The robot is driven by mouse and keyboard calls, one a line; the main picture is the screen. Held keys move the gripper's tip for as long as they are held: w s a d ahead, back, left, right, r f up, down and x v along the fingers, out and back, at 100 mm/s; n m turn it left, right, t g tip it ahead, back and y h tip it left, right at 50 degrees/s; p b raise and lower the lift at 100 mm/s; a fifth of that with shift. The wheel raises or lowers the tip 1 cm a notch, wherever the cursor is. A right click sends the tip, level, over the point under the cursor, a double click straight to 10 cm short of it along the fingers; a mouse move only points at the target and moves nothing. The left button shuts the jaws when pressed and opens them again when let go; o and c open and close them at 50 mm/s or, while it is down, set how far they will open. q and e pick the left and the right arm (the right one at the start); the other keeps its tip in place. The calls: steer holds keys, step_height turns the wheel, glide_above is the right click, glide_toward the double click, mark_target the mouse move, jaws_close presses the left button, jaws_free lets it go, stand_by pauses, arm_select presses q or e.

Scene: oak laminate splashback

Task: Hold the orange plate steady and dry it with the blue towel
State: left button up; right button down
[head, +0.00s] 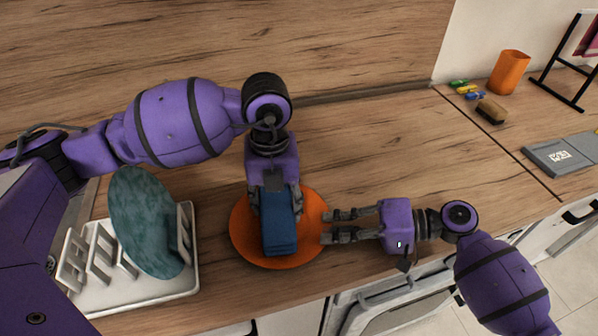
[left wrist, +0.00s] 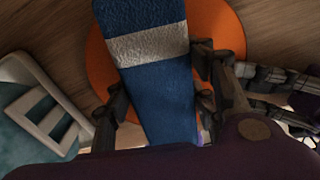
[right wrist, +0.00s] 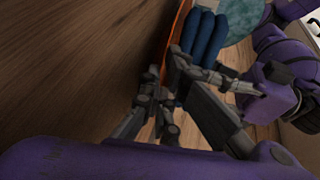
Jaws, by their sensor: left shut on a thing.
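The orange plate (head: 240,243) lies on the wooden counter, mostly flat, with its middle covered by the towel and my left gripper. My left gripper (head: 272,198) comes down from above and is shut on the folded blue towel (head: 280,236), which lies over the plate. In the left wrist view the towel (left wrist: 160,95) shows a pale band and hangs between the fingers, with the plate (left wrist: 222,25) behind it. My right gripper (head: 328,227) is at the plate's right rim, its two fingers apart. The right wrist view shows the rim (right wrist: 179,45) edge-on by the fingertips; contact is unclear.
A white dish rack (head: 140,298) with a teal plate (head: 145,225) stands left. At the back right are an orange cup (head: 508,72), a brown sponge (head: 491,111), small coloured items and a black stand (head: 560,80). The counter behind my right gripper is clear.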

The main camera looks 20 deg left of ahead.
arm_select(q)
steer(key=shift+d, duration=0.25)
arm_select(e)
steer(key=shift+f, duration=0.1)
arm_select(q)
steer(key=shift+a+r, duration=0.1)
steer(key=shift+r, duration=0.3)
steer(key=shift+s+a+r, duration=0.1)
steer(key=shift+a+r, duration=0.15)
steer(key=shift+r, duration=1)
steer(key=shift+s+a+r, duration=0.1)
steer(key=shift+a+r, duration=0.2)
steer(key=shift+r, duration=1)
steer(key=shift+s+a+r, duration=0.1)
steer(key=shift+a+r, duration=0.15)
steer(key=shift+r, duration=1)
arm_select(e)
steer(key=c, duration=1.9)
jaws_free()
steer(key=shift+o, duration=0.2)
